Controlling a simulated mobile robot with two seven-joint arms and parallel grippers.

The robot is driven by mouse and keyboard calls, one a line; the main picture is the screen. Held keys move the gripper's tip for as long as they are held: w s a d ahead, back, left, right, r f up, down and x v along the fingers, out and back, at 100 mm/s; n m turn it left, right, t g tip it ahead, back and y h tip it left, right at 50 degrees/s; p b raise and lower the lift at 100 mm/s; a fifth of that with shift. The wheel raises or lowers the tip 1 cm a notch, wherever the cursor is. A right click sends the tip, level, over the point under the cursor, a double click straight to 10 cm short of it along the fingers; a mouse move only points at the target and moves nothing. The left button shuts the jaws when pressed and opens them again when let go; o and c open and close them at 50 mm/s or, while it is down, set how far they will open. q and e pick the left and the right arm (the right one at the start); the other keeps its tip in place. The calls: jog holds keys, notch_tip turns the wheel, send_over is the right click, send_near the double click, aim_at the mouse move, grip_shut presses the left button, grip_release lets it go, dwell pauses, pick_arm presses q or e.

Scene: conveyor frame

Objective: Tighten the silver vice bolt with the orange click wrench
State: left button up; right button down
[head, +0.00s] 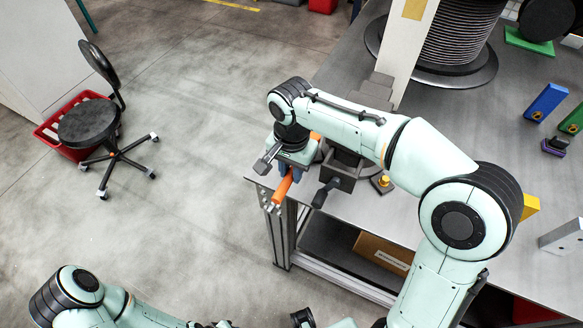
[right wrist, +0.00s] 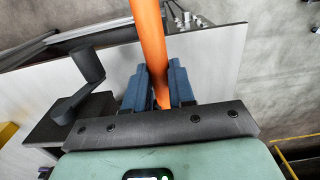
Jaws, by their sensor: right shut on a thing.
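My right gripper (head: 287,174) is at the near left corner of the bench, its blue fingers shut on the orange click wrench (head: 283,187). In the right wrist view the wrench's orange shaft (right wrist: 151,40) runs between the two blue fingers (right wrist: 158,88) and out past the top edge. The dark vice (head: 339,176) sits at the bench edge just right of the gripper, and its dark crank handle (head: 325,192) sticks out in front. I cannot make out the silver bolt or the wrench's head. Only parts of my left arm show at the bottom; its gripper is not clearly visible.
A cardboard box (head: 383,252) is on the lower shelf. A black stool (head: 90,122) stands on open floor at left.

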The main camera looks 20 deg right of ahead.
jog(key=shift+f+b, duration=0.55)
jog(key=shift+f, duration=0.5)
